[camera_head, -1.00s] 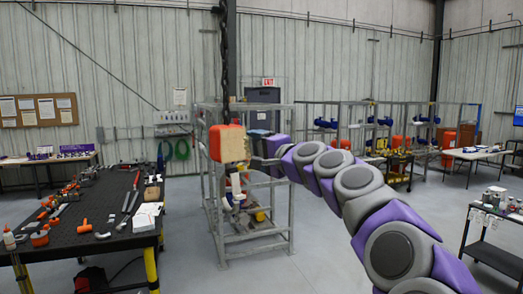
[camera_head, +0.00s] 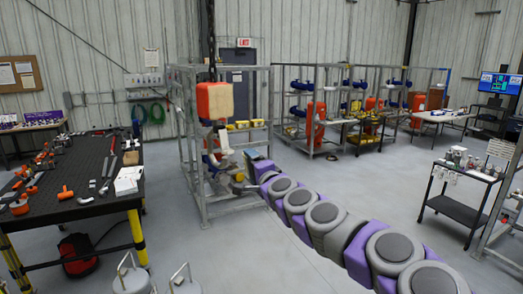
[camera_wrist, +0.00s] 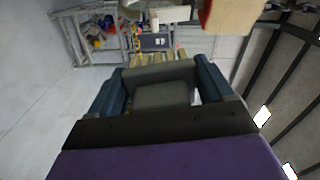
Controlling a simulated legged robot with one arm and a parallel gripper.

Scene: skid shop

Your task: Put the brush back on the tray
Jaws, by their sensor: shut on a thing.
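My gripper (camera_head: 238,184) is at the far end of my outstretched arm, low in front of the metal frame. In the wrist view its two dark teal fingers (camera_wrist: 160,92) stand either side of a grey middle part. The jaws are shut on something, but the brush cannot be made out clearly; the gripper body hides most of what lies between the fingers. No tray can be told for certain. A black cart (camera_head: 450,204) at the right has a rimmed top with bottles and small items on it.
A black work table (camera_head: 85,195) with tools stands at the left. An orange hoist block (camera_head: 211,101) hangs on a chain by the metal frame (camera_head: 183,140), close beyond my gripper. Grey floor (camera_head: 385,192) is open between frame and cart. Canisters (camera_head: 130,278) stand at bottom left.

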